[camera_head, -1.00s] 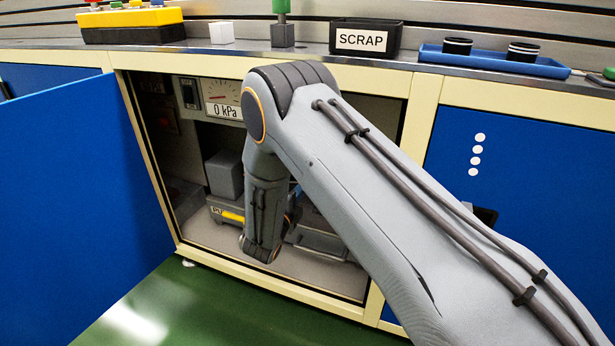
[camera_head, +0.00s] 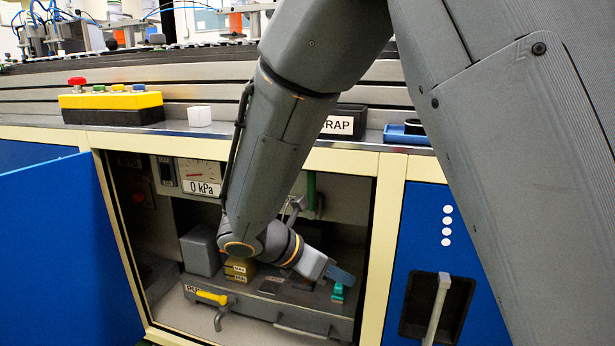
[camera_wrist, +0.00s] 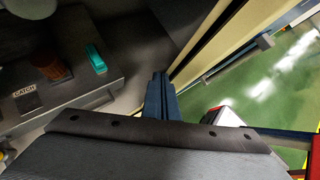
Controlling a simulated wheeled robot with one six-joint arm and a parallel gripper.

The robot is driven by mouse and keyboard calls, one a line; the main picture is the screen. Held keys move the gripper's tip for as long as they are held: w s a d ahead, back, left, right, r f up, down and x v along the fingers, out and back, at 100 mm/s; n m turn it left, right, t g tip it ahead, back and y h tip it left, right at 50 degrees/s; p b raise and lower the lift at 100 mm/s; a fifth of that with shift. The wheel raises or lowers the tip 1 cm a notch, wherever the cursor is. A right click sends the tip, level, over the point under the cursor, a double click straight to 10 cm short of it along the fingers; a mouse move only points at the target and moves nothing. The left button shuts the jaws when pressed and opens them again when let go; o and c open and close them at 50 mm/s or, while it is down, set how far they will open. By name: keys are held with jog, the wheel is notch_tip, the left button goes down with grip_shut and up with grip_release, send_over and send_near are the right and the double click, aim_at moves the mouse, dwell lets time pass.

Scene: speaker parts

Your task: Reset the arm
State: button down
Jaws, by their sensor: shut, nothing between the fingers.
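My gripper (camera_head: 341,275) is in front of the open cabinet's right half, above the grey pump unit (camera_head: 300,315). In the wrist view its blue fingers (camera_wrist: 160,92) are closed together with nothing between them. My arm reaches down from the top of the head view, bent at the wrist in front of the opening. A teal catch (camera_head: 338,291) on the unit is close to the gripper; it also shows left of the fingers in the wrist view (camera_wrist: 96,58). The arm hides part of the cabinet's inside.
The open blue door (camera_head: 60,250) stands at the left. The cabinet's cream right post (camera_head: 385,250) is close to the gripper. Above are a gauge reading 0 kPa (camera_head: 200,175), a scrap bin (camera_head: 350,112), a button box (camera_head: 110,105) and a white cube (camera_head: 199,116).

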jog(key=s+a+r+m+g+y, duration=0.1)
jog(key=s+a+r+m+y, duration=0.2)
jog(key=s+m, duration=0.45)
jog(key=s+a+r+m+g+y, duration=0.1)
jog(key=s+a+m+g+y, duration=0.1)
jog(key=s+m+y, duration=0.5)
jog(key=s+a+r+m+g+y, duration=0.1)
jog(key=s+a+r+m, duration=0.2)
jog(key=s+m, duration=0.5)
jog(key=d+r+m+h+p, duration=0.1)
jog(key=d+r+p, duration=0.9)
jog(key=p, duration=0.7)
jog(key=s+d+r+m+h+p, duration=0.1)
jog(key=d+r+m+p, duration=0.1)
jog(key=d+r+p, duration=0.8)
notch_tip(320, 180, up, 5)
jog(key=p, duration=0.8)
jog(key=shift+s+d, duration=0.15)
jog(key=shift+s, duration=0.15)
